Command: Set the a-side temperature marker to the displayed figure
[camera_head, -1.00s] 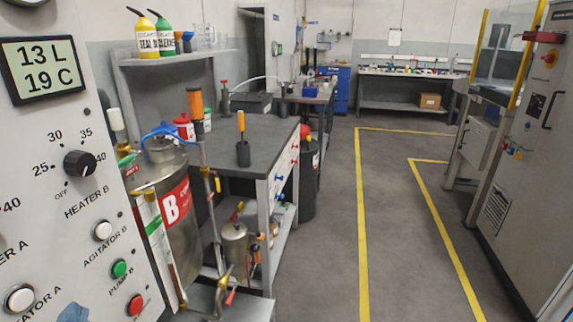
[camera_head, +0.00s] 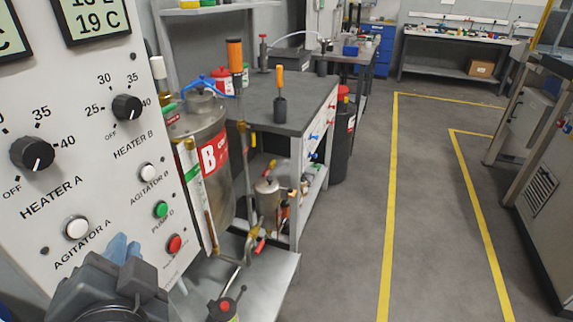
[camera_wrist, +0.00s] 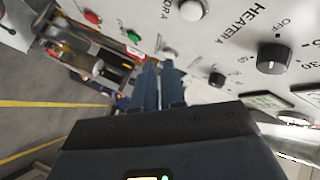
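The white control panel (camera_head: 88,103) fills the left. Its left display (camera_head: 10,35) is cut by the picture edge, with only a "C" readable. The right display (camera_head: 95,20) reads 19 C. The black HEATER A knob (camera_head: 32,153) is below the left display; it also shows in the wrist view (camera_wrist: 272,57). I cannot make out an A-side temperature marker.
A steel tank (camera_head: 203,150) marked B, with upright tubes in front, stands right of the panel. A metal shelf (camera_head: 262,275) is below it. A dark-topped workbench (camera_head: 310,95) stands behind. The floor (camera_head: 360,200) to the right is open, with yellow lines.

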